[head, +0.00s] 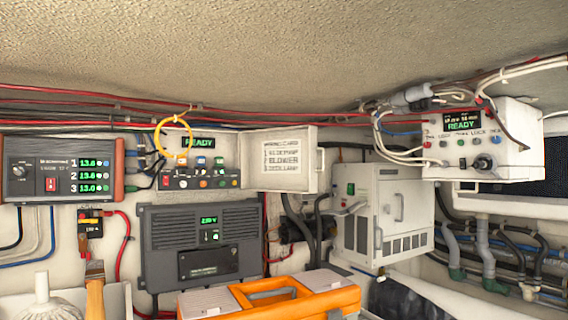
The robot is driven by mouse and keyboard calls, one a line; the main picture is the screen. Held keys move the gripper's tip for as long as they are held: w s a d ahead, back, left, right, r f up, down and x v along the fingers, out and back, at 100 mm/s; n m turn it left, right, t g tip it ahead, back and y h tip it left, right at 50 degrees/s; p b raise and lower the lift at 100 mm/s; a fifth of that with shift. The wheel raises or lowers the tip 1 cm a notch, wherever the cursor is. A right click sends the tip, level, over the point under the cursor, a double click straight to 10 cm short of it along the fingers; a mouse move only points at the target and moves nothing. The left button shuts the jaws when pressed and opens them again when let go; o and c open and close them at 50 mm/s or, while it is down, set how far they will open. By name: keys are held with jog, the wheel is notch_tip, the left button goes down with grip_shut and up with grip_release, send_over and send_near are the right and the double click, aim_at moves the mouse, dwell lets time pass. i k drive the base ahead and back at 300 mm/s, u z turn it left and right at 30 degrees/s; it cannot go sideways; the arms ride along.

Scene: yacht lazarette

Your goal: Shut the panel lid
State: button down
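The panel (200,181) is a small switch box on the back wall, left of centre. It has a green READY display, a row of coloured buttons and several small coloured parts above them. Its white lid (258,178) stands open to the right of the panel, seemingly hinged along the panel's right edge. The lid's inner face shows a printed wiring card (282,157). A yellow loop (158,139) hangs from the cables above, in front of the panel's upper left part. My gripper is not in view.
A white cabinet (350,222) stands right of the lid. A white control box (490,160) with cables is at the upper right. A dark charger-like unit (160,225) sits below the panel, an orange toolbox (335,300) in front. A brush (95,295) stands lower left.

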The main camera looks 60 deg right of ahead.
aim_at(285, 159)
jog(key=u, duration=1.65)
jog(key=k, duration=1.35)
jog(key=z, duration=1.45)
